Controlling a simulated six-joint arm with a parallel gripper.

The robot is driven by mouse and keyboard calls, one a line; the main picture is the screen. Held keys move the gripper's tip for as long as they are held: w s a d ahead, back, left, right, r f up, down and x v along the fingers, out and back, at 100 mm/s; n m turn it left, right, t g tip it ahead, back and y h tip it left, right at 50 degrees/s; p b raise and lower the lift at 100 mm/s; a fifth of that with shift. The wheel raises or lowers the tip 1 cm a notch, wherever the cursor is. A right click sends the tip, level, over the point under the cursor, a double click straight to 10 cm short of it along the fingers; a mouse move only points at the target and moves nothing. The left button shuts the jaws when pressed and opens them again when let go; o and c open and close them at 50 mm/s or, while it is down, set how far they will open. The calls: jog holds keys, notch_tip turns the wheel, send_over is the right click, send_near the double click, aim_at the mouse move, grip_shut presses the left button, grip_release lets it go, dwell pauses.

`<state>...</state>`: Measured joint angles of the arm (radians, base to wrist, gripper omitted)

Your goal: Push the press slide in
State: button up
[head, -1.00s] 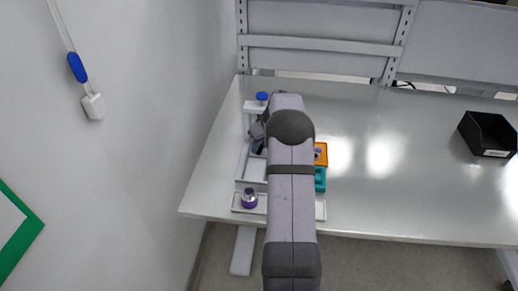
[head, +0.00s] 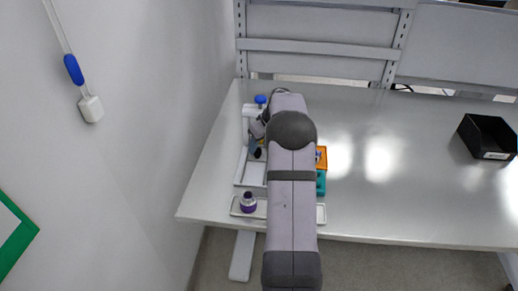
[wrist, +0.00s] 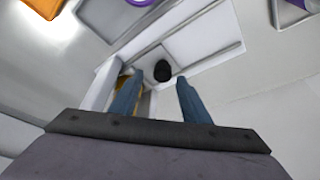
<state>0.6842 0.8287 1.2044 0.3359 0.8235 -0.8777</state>
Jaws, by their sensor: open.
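A white press frame (head: 253,112) with a blue knob (head: 261,99) on top stands at the back left of the bench. A pale flat slide or tray (head: 252,173) lies in front of it. A black round knob (head: 257,153) shows near its far end. In the wrist view the black knob (wrist: 162,71) appears beyond and between my two blue-grey fingers, beside the pale panel (wrist: 203,38). My gripper (wrist: 160,98) is open, with nothing seen between the fingertips. My arm hides part of the press in the head view; I cannot tell if the fingers touch anything.
An orange bin (head: 321,157) and a teal bin (head: 321,184) sit right of my arm. A black box (head: 488,137) is far right. The bench between is clear.

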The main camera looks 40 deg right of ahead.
jog(key=b+v, duration=0.1)
jog(key=v, duration=0.4)
jog(key=shift+r, duration=0.15)
jog(key=s+a+f+g, duration=0.1)
jog(key=s+a, duration=0.3)
jog(key=a, duration=0.7)
jog(key=s+a+f+g, duration=0.15)
jog(key=s+a, duration=0.25)
jog(key=a, duration=0.7)
jog(key=s+a+f+g, duration=0.1)
jog(key=s+a+f, duration=0.1)
jog(key=s+a, duration=0.3)
jog(key=s+a+f+g, duration=0.1)
jog(key=s+a, duration=0.5)
jog(key=s, duration=0.7)
jog(key=shift+s+a+f, duration=0.25)
jog(key=shift+s+f, duration=0.15)
jog(key=shift+f, duration=0.1)
jog(key=shift+c, duration=0.6)
